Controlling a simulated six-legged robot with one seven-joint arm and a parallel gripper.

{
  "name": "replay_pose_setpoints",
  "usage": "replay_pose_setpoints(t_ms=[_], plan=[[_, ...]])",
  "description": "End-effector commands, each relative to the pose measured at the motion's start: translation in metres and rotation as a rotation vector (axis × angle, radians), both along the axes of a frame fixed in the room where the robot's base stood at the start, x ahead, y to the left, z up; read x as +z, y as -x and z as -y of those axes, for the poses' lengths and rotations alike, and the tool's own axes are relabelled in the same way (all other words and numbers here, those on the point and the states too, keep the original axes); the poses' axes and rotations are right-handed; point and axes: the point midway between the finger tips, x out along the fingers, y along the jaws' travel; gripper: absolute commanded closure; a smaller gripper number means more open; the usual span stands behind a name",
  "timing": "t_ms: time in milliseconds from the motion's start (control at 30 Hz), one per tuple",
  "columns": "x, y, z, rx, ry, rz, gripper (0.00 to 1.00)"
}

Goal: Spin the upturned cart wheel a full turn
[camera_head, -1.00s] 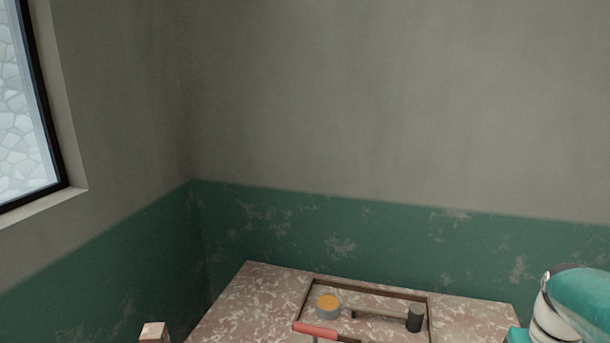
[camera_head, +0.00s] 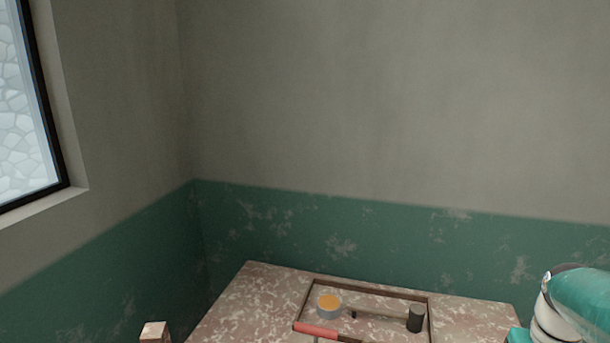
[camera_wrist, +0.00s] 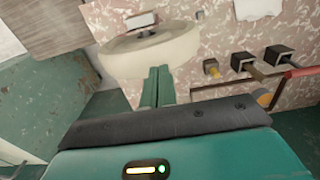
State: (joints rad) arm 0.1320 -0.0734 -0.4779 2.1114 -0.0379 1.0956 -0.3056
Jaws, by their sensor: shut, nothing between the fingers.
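In the wrist view the cart wheel (camera_wrist: 180,52) is a thick cream disc lying over the speckled surface, with a small pale block or handle (camera_wrist: 140,20) near its far side. The dark hub-like patch sits below that block. My gripper (camera_wrist: 157,70) has green fingers pressed together, with nothing between them. The fingertips overlap the wheel's near rim in the picture; I cannot tell whether they touch it. The wheel and my gripper are outside the head view, where only part of my arm shows at the right.
The speckled table (camera_head: 245,298) carries a shallow framed area (camera_head: 428,315). Around it are a grey tin with orange contents (camera_head: 329,304), a dark cylinder (camera_head: 415,318) and a red-handled tool (camera_head: 316,330). A wooden post (camera_head: 154,331) stands at lower left. Green-and-grey walls close the back.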

Motion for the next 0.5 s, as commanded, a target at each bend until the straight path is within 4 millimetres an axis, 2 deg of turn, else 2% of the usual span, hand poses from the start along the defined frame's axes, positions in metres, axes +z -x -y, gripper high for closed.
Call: replay_pose_setpoints(t_ms=[500], plan=[[-0.010, 0.000, 0.000, 0.000, -0.001, -0.002, 1.00]])
